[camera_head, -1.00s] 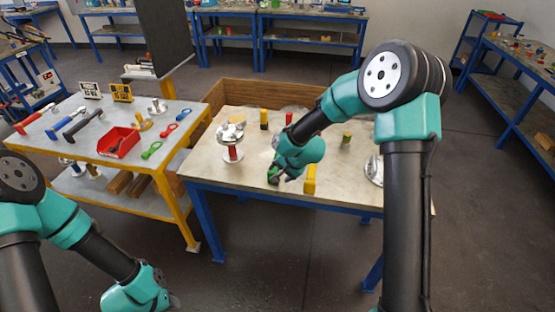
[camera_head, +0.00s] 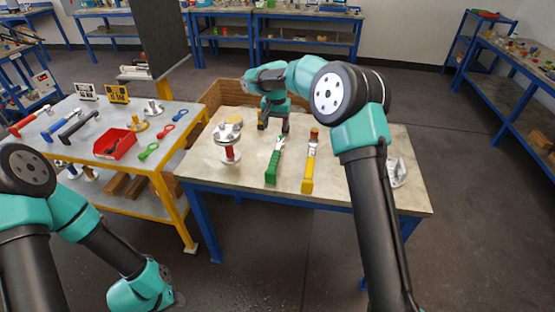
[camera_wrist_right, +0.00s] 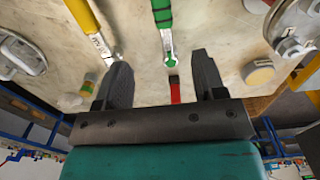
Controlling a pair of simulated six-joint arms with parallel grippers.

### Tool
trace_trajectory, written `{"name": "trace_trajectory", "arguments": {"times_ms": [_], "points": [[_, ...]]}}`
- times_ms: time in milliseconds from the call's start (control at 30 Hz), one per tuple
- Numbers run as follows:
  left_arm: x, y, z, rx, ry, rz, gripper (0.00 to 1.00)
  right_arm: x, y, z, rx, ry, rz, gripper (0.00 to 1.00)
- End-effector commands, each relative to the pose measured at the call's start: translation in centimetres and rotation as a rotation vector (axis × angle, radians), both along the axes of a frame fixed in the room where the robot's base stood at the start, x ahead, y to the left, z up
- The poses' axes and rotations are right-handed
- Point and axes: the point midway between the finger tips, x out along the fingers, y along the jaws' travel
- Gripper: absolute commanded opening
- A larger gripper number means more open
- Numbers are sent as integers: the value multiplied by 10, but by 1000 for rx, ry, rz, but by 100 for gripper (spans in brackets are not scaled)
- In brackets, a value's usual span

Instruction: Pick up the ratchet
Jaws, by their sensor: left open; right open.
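A tool with a green handle (camera_head: 272,167) and a metal shaft lies on the middle table; I take it to be the ratchet. In the right wrist view its green handle (camera_wrist_right: 162,14) and small round head (camera_wrist_right: 169,61) point toward my jaws. My right gripper (camera_head: 274,125) is open behind its head end in the head view. In the right wrist view the jaws (camera_wrist_right: 161,62) stand apart with nothing gripped. My left gripper (camera_head: 174,298) is at the bottom left, away from the table; its fingers are barely visible.
A yellow-handled tool (camera_head: 308,175) lies right of the green one. A flanged vessel (camera_head: 228,142) stands at left, and another metal flange (camera_head: 397,172) is at right. A red object (camera_wrist_right: 175,90) shows between my right fingers.

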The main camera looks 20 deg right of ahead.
Motion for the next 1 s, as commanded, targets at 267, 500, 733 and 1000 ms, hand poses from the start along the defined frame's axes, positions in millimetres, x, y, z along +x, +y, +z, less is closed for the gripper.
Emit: {"name": "trace_trajectory", "arguments": {"times_ms": [267, 500, 733, 1000], "points": [[0, 0, 0, 0, 0, 0, 43, 0, 0, -1, 1, 0, 0, 64], [0, 0, 0, 0, 0, 0, 43, -1, -1, -24, 3, 3, -1, 64], [0, 0, 0, 0, 0, 0, 43, -1, 0, -64, 2, 4, 0, 64], [0, 0, 0, 0, 0, 0, 43, -1, 0, -109, 3, 3, 0, 64]]}}
